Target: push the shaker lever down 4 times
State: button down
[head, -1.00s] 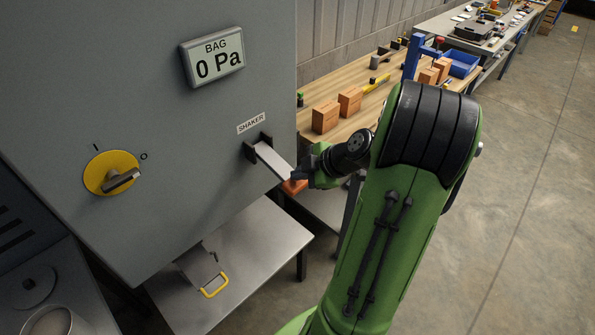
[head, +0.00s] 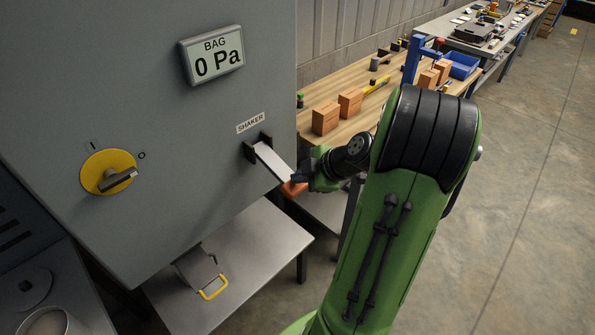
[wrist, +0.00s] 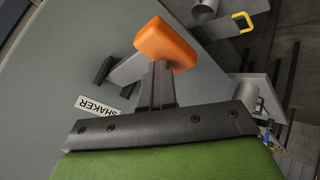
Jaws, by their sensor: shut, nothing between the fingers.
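The shaker lever (head: 272,162) is a flat pale metal bar with an orange grip at its outer end. It sticks out of a dark bracket below the SHAKER label on the grey cabinet and slopes down to the right in the head view. The orange grip (wrist: 165,43) is large in the wrist view. My gripper (head: 299,179) is shut and empty at the lever's outer end, partly covering the grip in the head view. Its dark fingers (wrist: 157,72) overlap the grip's lower edge in the wrist view. I cannot tell whether they touch.
The grey cabinet (head: 150,220) carries a yellow rotary switch (head: 109,172) and a BAG display (head: 213,55) reading 0 Pa. A metal shelf (head: 250,250) with a yellow-handled item lies below. A wooden bench (head: 345,80) with blocks stands behind my arm. Floor at right is clear.

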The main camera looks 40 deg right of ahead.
jog(key=shift+s+f, duration=0.1)
jog(key=shift+f, duration=0.15)
jog(key=shift+r, duration=0.1)
dwell(0.4)
jog(key=shift+r+p, duration=1.55)
jog(key=shift+r, duration=1.5)
notch_tip(320, 180, up, 5)
jog(key=p, duration=0.3)
